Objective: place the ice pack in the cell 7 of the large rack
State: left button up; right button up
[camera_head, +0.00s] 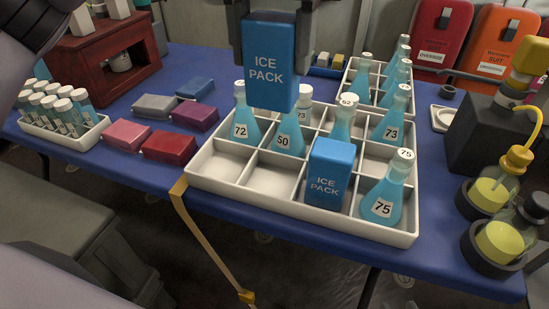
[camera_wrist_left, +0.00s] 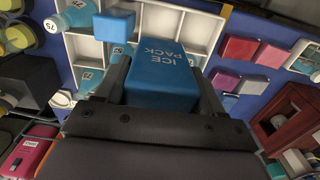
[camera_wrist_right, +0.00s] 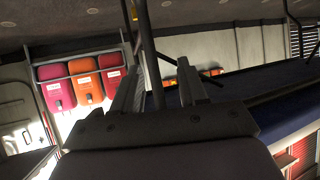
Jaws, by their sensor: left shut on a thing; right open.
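My left gripper (camera_head: 270,16) is shut on a blue ice pack (camera_head: 268,62) and holds it upright above the back-left part of the large white rack (camera_head: 300,212). The held ice pack also shows between the fingers in the left wrist view (camera_wrist_left: 162,75). A second ice pack (camera_head: 328,174) stands in a front-row cell, left of flask 75 (camera_head: 383,196). The two front cells at the left look empty. Flasks 72 (camera_head: 241,124), 50 (camera_head: 287,140) and 73 (camera_head: 391,122) stand farther back. The held pack hides part of the back cells. My right gripper (camera_wrist_right: 160,88) is open and empty.
A smaller rack (camera_head: 354,78) with flasks stands behind. Coloured blocks (camera_head: 168,145) and a tray of vials (camera_head: 88,138) lie left. A dark box (camera_head: 484,130) and yellow-filled jars (camera_head: 490,190) stand right. A red wooden cabinet (camera_head: 100,60) is back left.

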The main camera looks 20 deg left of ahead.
pick_arm(q)
notch_tip(320, 180, down, 16)
jog(key=b, duration=0.4)
jog(key=shift+a+r, duration=0.1)
pick_arm(e)
jog(key=a, duration=0.1)
jog(key=w+a+y, duration=0.1)
jog(key=a+y, duration=0.1)
jog(key=shift+w+a+f+m, duration=0.15)
jog(key=shift+w+a+m, duration=0.15)
jog(key=shift+w, duration=0.1)
pick_arm(q)
jog(key=o, duration=1)
jog(key=shift+f, duration=0.25)
jog(key=shift+o, duration=0.3)
pick_arm(e)
jog(key=shift+a, duration=0.1)
pick_arm(q)
jog(key=shift+r, duration=0.1)
